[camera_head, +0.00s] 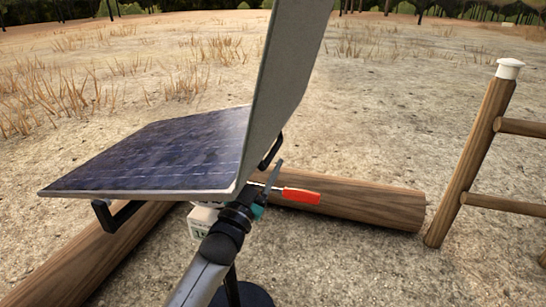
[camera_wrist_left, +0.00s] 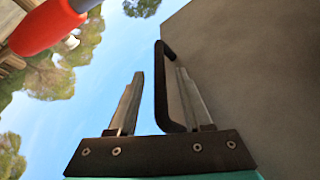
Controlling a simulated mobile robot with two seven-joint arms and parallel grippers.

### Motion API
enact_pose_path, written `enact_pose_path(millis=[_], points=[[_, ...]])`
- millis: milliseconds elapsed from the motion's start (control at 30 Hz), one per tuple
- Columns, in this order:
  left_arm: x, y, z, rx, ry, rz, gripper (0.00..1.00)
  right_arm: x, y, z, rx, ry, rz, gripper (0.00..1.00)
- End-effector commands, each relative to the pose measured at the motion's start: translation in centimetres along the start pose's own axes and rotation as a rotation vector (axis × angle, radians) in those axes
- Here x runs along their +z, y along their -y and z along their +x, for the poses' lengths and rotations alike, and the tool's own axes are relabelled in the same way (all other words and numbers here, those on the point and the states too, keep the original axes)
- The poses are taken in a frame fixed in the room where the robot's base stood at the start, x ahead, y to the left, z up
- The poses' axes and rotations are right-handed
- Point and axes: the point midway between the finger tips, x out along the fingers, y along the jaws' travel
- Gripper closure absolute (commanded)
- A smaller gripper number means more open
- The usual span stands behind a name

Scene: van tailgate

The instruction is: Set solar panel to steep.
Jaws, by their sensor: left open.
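The solar panel (camera_head: 160,155) has a dark blue cell face lying at a low slant. A grey panel (camera_head: 285,70) stands steeply at its right edge. One black handle (camera_head: 115,215) sticks out below the front left edge. Another black handle (camera_head: 272,150) is at the right, behind the grey panel. My left gripper (camera_head: 270,178) is beside that right handle. In the left wrist view, my left gripper (camera_wrist_left: 160,80) is open, with the bar of the black handle (camera_wrist_left: 160,90) between its two fingers. The handle joins a grey panel surface (camera_wrist_left: 250,80). Contact with the fingers cannot be told.
A red grip (camera_head: 301,196) on a metal rod is right of my gripper; it also shows in the left wrist view (camera_wrist_left: 45,25). Logs (camera_head: 370,203) lie under the panel. A wooden post rack (camera_head: 470,160) stands at right. A white box (camera_head: 203,220) is partly hidden.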

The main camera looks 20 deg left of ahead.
Motion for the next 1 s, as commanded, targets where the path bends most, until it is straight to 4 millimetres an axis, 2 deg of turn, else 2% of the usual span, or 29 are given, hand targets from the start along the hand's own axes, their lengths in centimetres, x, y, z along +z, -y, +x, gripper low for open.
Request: enact_pose_path(millis=[100,300,700,1000], points=[[0.1,-0.1,1.6,0.0,-0.002,0.0,0.5,-0.4,0.0,-0.9,0.001,-0.018,0.0,0.5],[0.1,-0.1,3.3,0.0,0.0,0.0,0.5,-0.8,-0.1,-2.2,0.002,-0.034,0.001,0.5],[0.0,0.0,3.8,0.001,0.001,-0.001,0.5,-1.0,-0.1,-2.6,0.003,-0.04,0.001,0.5],[0.0,0.0,3.8,0.001,0.001,-0.001,0.83,-1.0,-0.1,-2.6,0.003,-0.04,0.002,0.5]])
